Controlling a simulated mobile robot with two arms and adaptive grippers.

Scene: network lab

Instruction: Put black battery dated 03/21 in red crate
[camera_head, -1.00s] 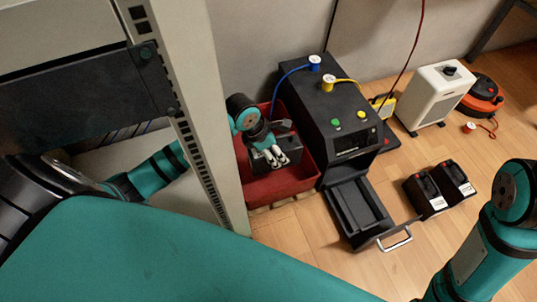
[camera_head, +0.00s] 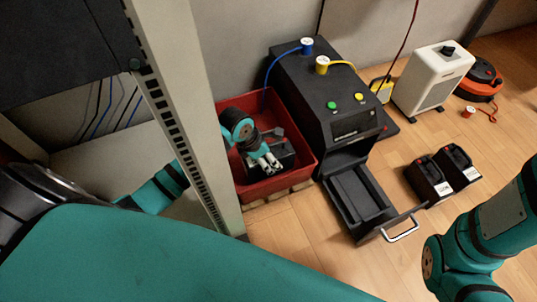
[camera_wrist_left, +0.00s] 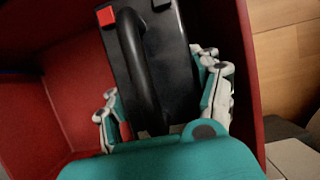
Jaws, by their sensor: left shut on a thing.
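My left gripper (camera_head: 264,163) is inside the red crate (camera_head: 277,185), shut on a black battery (camera_head: 286,153). In the left wrist view, the battery (camera_wrist_left: 172,70) stands between the two fingers of the gripper (camera_wrist_left: 163,112), with its black handle and a red patch showing. The red crate's wall (camera_wrist_left: 242,60) rises close beside it. The date label of this battery is not visible, and I cannot tell whether it touches the crate floor. My right arm shows at the lower right, but its gripper is out of view.
Two more black batteries (camera_head: 428,180) (camera_head: 458,166) with white labels stand on the floor at right. A black machine (camera_head: 330,95) with an open drawer (camera_head: 360,198) stands right of the crate. A rack post (camera_head: 178,110) rises close at left. A white heater (camera_head: 430,82) stands behind.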

